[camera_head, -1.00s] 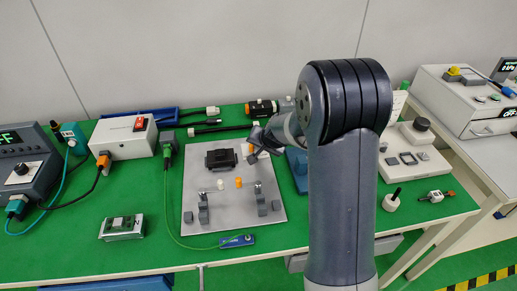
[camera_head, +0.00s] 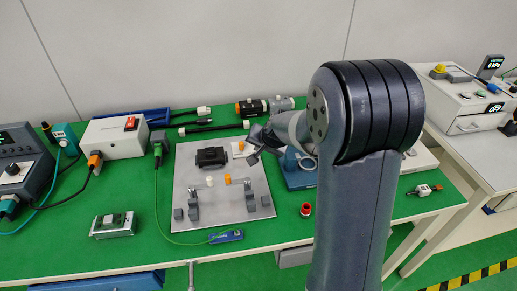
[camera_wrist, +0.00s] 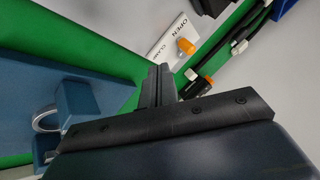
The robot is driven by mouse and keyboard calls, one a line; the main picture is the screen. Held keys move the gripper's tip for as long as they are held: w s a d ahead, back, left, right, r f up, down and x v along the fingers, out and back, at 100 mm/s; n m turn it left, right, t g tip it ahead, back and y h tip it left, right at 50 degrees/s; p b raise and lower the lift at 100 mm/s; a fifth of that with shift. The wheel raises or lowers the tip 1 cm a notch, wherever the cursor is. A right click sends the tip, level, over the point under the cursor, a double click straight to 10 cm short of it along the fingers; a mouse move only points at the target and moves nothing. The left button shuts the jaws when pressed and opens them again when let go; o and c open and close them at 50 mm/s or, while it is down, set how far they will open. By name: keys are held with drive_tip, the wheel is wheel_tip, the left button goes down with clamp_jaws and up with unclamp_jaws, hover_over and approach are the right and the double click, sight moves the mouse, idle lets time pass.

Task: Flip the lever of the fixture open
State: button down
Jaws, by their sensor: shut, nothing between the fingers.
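The fixture is a grey plate (camera_head: 225,212) on the green bench, with a black block (camera_head: 211,157) at its back and two grey clamps (camera_head: 193,203) (camera_head: 249,197) in front. A white label sits at its back right corner, with an orange knob (camera_head: 241,146) there. In the wrist view the label (camera_wrist: 168,44) reads OPEN and CLAMP, and the orange knob (camera_wrist: 186,46) stands on it. My gripper (camera_head: 252,157) is over the plate's back right corner, close to the label. In the wrist view its fingers (camera_wrist: 158,84) are together and empty, apart from the knob.
A blue stand (camera_head: 300,180) with a ring is right of the plate, beside my gripper. Black cylindrical tools (camera_head: 210,126) lie behind the plate. A white box (camera_head: 115,139) with a red switch stands left. A red ring-shaped part (camera_head: 306,209) lies front right.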

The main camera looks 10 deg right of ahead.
drive_tip(key=v, duration=0.3)
drive_tip(key=a+v, duration=0.1)
drive_tip(key=v, duration=0.1)
drive_tip(key=shift+s+d+r, duration=0.1)
drive_tip(key=shift+s+r, duration=0.15)
